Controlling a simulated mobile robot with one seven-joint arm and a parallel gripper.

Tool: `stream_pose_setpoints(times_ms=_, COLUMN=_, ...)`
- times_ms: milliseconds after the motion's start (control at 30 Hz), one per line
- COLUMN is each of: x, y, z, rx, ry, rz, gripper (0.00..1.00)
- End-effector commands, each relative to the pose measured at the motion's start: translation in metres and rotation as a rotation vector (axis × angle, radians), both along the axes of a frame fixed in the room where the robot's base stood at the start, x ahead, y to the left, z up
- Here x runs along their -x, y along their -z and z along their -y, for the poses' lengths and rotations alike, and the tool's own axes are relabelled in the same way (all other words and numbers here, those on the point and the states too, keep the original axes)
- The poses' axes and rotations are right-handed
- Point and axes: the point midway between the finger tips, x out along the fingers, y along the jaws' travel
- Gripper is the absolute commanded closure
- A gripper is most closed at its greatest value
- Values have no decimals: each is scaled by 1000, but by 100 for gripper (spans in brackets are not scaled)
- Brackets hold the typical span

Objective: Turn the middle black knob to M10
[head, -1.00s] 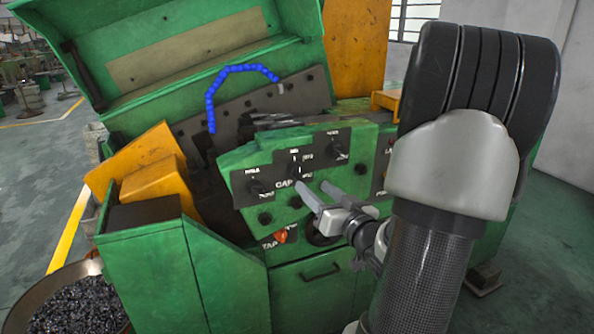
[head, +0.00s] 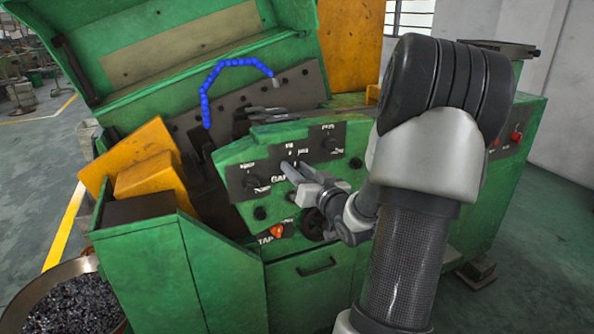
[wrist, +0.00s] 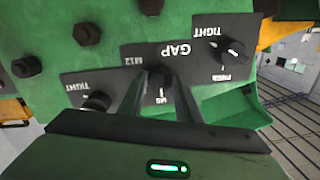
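The middle black knob (wrist: 158,80) is on the dark GAP plate (wrist: 190,65) of the green panel, shown upside down in the wrist view. M12 is legible beside it and M8 below it in that picture; I cannot read an M10 mark. My gripper (wrist: 160,76) is open, with one finger on each side of the knob. I cannot tell whether either finger touches it. In the head view my gripper (head: 292,168) points at the middle plate and its fingers mostly hide the knob.
Other black knobs sit at left (head: 253,183) and upper right (head: 330,145) of the middle one. Dark bolts stud the panel around them. An orange-red knob (head: 277,231) is below. The raised green lid (head: 170,55) and a blue hose (head: 205,95) are behind the panel.

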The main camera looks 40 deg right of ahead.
Motion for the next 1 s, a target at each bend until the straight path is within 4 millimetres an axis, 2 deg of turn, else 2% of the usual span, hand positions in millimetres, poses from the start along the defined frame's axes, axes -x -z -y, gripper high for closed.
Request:
stream_pose_setpoints(times_ms=33, x=0, y=0, z=0, rx=0, ry=-1, rz=0, gripper=84)
stream_pose_setpoints(times_ms=100, x=0, y=0, z=0, rx=0, ry=-1, rz=0, gripper=92)
stream_pose_setpoints(times_ms=467, x=0, y=0, z=-1, rx=-66, ry=-1, rz=15, gripper=91)
stream_pose_setpoints(times_ms=1000, x=0, y=-1, z=-2, rx=-505, ry=0, rz=120, gripper=91)
